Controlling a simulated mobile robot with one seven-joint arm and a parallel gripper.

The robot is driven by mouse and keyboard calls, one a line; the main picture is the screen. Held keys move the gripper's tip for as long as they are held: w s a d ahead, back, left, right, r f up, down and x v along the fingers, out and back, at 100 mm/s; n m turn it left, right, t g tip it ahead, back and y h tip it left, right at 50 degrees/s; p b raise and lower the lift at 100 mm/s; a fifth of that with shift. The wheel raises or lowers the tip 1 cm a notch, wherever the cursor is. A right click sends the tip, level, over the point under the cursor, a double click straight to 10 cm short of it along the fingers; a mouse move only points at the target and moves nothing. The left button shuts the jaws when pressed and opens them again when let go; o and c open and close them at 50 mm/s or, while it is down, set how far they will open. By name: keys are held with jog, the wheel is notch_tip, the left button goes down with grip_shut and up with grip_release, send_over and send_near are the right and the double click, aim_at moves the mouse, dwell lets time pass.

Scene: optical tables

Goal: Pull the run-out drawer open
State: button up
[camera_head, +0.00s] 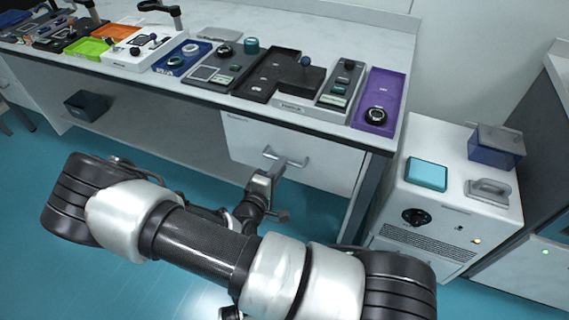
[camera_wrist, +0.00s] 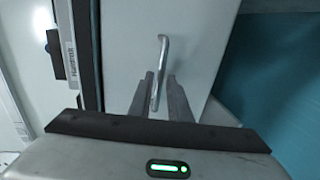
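The white drawer front (camera_head: 325,165) is under the right part of the table, with a grey bar handle (camera_head: 285,157) near its upper middle. The drawer also fills the middle of the wrist view (camera_wrist: 205,60), with the handle (camera_wrist: 162,60) in front of it. My gripper (camera_head: 272,178) is at the handle. In the wrist view my gripper (camera_wrist: 158,92) has its two fingers apart, with the lower part of the handle between them. A gap shows on the finger sides, and I cannot tell whether either finger touches the bar. The drawer looks flush with the table's front.
The tabletop (camera_head: 330,30) holds several trays and instruments, including a purple tray (camera_head: 380,95) at its right end. A white cabinet (camera_head: 440,225) with a teal box (camera_head: 426,174) stands to the right. A dark blue box (camera_head: 87,105) sits beneath the table at left. Teal floor (camera_head: 50,230) is open in front.

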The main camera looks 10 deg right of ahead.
jog(key=shift+b+x, duration=0.3)
jog(key=shift+x, duration=1.55)
grip_shut()
